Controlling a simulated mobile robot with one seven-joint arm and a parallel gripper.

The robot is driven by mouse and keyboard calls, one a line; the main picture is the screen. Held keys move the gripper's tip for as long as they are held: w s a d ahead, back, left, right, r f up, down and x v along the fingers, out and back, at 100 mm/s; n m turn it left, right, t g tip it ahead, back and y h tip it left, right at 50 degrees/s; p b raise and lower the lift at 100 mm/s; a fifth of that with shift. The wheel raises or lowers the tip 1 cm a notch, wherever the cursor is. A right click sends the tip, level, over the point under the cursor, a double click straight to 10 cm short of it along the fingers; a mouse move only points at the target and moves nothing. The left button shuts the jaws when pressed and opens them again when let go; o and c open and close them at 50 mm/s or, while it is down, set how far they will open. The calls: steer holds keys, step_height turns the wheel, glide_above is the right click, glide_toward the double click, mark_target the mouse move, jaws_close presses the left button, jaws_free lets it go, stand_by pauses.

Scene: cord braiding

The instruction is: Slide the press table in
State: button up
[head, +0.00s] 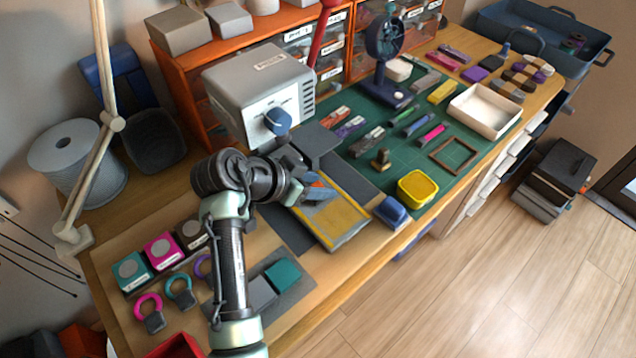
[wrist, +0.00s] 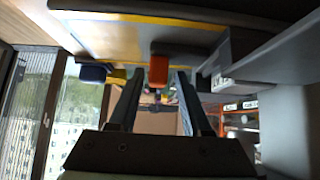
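The press (head: 262,90) is a grey box with a white front and a blue knob, standing at the middle of the bench. Its press table (head: 343,222), a flat grey plate with a yellow border, sticks out in front of it. The table also shows at the top of the wrist view (wrist: 115,38). My gripper (head: 312,188) is at the plate's left part, partly hiding it. In the wrist view my gripper (wrist: 159,80) is open, with an orange block (wrist: 158,70) between its fingertips and a visible gap on each side.
A yellow container (head: 417,188) and a blue block (head: 390,211) sit just right of the press table. A green mat (head: 470,165) with small tools and a white tray (head: 484,110) lies further right. Labelled boxes (head: 161,250) and coloured rings stand at the left.

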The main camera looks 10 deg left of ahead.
steer(key=shift+o, duration=0.3)
steer(key=shift+r, duration=0.1)
steer(key=p+v, duration=0.1)
steer(key=v, duration=1.2)
steer(key=shift+p, duration=0.35)
